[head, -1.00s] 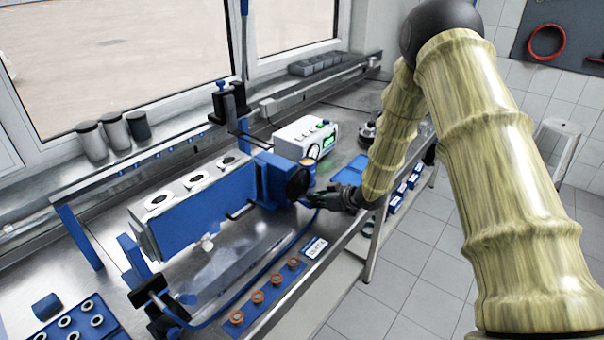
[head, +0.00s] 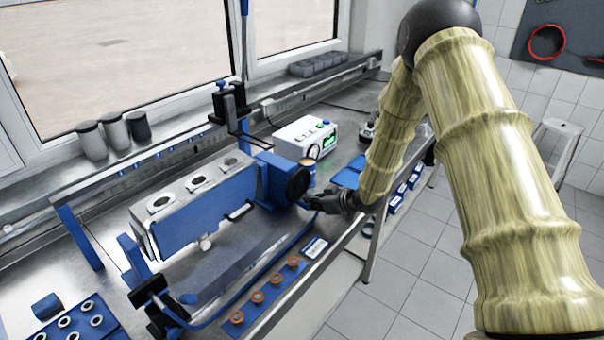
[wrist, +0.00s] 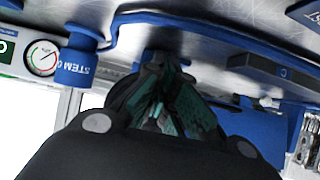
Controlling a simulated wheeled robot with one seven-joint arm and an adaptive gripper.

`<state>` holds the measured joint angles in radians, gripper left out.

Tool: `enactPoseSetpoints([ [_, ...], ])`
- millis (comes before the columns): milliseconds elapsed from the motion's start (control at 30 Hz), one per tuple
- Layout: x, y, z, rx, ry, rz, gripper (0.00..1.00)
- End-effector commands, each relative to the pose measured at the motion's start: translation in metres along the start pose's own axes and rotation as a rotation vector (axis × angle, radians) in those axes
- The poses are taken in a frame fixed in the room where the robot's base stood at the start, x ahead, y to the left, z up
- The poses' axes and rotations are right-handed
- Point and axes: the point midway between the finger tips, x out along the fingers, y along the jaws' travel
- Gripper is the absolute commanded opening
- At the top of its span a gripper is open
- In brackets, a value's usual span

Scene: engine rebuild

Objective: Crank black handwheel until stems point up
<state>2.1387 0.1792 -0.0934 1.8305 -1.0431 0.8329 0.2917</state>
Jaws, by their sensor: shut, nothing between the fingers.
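The black handwheel (head: 298,182) is on the right end of a blue fixture (head: 272,178) in the head view. The fixture carries a pale metal block (head: 190,194) with a row of dark round openings on its upper face and a blue front side. No stems can be made out pointing up from it. My gripper (head: 310,203) is shut and empty, just below and right of the handwheel; whether it touches the wheel or its crank I cannot tell. In the wrist view the dark fingers (wrist: 172,95) are close together and the handwheel is not clearly seen.
A white box with a green display (head: 306,137) stands behind the handwheel. A blue cup marked STEM (wrist: 76,52) is near my gripper in the wrist view. Several orange-brown rings (head: 258,297) lie along the bench's front edge. A blue tray (head: 98,308) is at the lower left.

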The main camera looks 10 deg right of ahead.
Motion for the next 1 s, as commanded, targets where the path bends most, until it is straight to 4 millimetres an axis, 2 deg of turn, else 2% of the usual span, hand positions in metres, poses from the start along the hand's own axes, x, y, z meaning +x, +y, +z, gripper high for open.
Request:
enactPoseSetpoints([
  [1000,-0.001,-0.02,-0.002,0.0,-0.001,-0.002,0.0],
])
